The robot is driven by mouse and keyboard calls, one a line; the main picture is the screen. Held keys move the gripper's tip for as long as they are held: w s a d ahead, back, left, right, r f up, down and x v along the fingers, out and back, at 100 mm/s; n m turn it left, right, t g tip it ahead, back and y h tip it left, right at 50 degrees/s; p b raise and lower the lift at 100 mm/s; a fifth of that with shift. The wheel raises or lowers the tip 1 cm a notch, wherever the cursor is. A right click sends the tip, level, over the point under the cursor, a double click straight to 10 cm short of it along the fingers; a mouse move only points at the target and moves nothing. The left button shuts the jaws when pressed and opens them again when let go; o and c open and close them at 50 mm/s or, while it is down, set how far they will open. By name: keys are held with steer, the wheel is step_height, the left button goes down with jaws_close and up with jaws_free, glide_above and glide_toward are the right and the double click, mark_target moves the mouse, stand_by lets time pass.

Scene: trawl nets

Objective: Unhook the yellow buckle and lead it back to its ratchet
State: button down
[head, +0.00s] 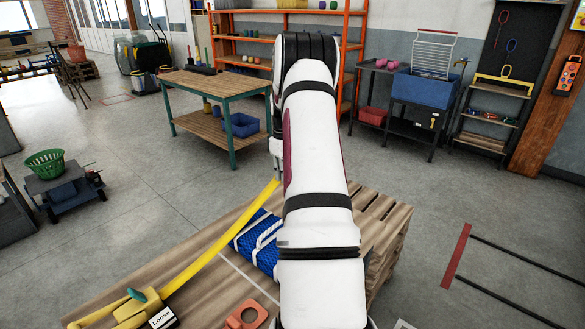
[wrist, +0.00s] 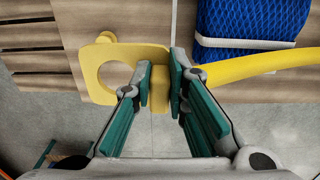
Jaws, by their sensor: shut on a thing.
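The yellow buckle (wrist: 92,80) is a flat plate with a round hole, seen in the wrist view at the edge of the wooden pallet. My gripper (wrist: 160,78) is shut on the buckle's strap-side end. The yellow strap (head: 215,243) runs in the head view from the gripper to the yellow ratchet (head: 132,311) with a teal lever at lower left. My arm hides the buckle in the head view.
A blue net bundle (head: 245,243) tied with white rope lies on the pallet (head: 388,215) beside the strap. An orange bracket (head: 246,314) and a black-and-white label block (head: 163,318) lie near the front. A workbench (head: 205,85) stands behind; open floor lies left and right.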

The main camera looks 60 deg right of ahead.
steer(key=w+a+p, duration=0.1)
steer(key=w+a, duration=0.2)
steer(key=a, duration=1)
steer(key=w+a+p, duration=0.1)
steer(key=w+a, duration=0.1)
steer(key=a, duration=1)
steer(key=w+a+p, duration=0.1)
steer(key=w+a, duration=0.2)
steer(key=a, duration=1)
step_height(320, 180, down, 14)
steer(key=b, duration=0.6)
steer(key=shift+s+f+b, duration=0.1)
steer(key=shift+f+b, duration=0.1)
steer(key=shift+b, duration=0.1)
steer(key=c, duration=1.5)
jaws_free()
